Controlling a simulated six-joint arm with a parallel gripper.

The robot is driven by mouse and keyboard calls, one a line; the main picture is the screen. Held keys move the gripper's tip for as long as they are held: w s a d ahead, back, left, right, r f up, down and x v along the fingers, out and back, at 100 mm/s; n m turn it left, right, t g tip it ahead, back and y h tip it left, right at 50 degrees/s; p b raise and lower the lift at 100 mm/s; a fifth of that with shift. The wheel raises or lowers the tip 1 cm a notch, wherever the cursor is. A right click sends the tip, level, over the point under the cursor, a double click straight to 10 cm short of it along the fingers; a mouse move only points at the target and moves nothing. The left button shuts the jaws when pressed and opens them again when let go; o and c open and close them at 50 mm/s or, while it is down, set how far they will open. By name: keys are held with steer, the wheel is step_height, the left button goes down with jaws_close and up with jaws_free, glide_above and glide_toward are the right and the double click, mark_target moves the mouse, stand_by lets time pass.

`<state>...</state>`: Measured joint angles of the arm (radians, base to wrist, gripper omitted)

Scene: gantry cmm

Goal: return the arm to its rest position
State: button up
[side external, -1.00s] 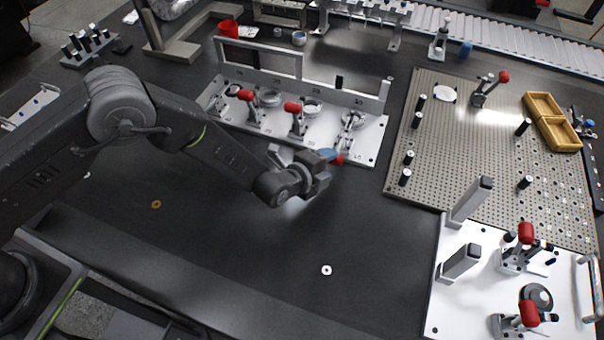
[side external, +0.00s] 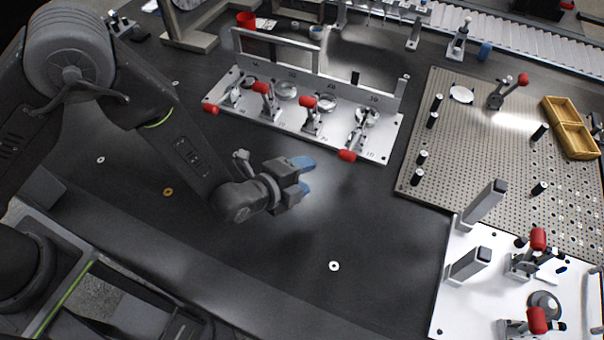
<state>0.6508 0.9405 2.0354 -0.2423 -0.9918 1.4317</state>
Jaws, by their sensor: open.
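My gripper (side external: 307,174) is in the middle of the side external view, over the bare dark table (side external: 250,260). Its two blue-tipped fingers point right and stand apart, with nothing between them. It is in front of the white fixture plate (side external: 290,122) and apart from it. My arm comes in from the left, with its elbow raised at the upper left.
The fixture plate has several red-handled clamps (side external: 308,102). A perforated plate (side external: 480,150) with black pegs and a yellow tray (side external: 570,125) is at right. A white clamp plate (side external: 460,300) is at lower right. Washers lie on the table, one white (side external: 334,266), one brass (side external: 168,192).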

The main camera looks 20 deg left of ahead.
stand_by(0.3)
steer(key=a+r+n+g+y, duration=0.1)
steer(key=a+r+n, duration=0.5)
steer(key=r, duration=0.4)
steer(key=a+r+n+g+y, duration=0.2)
steer(key=a+r+n, duration=0.2)
steer(key=a+r, duration=0.55)
steer(key=s+a+r+n+g+y, duration=0.1)
steer(key=s+a+r+n, duration=0.2)
steer(key=s, duration=0.3)
steer(key=s+a+r+n+g, duration=0.1)
steer(key=s+a+r+n, duration=0.2)
steer(key=s, duration=0.4)
steer(key=s+a+r+n+g+y, duration=0.1)
steer(key=s+a+r+n, duration=0.2)
steer(key=s+a, duration=0.3)
steer(key=shift+s+n+y, duration=0.3)
steer(key=shift+s+n, duration=0.4)
steer(key=shift+n, duration=0.2)
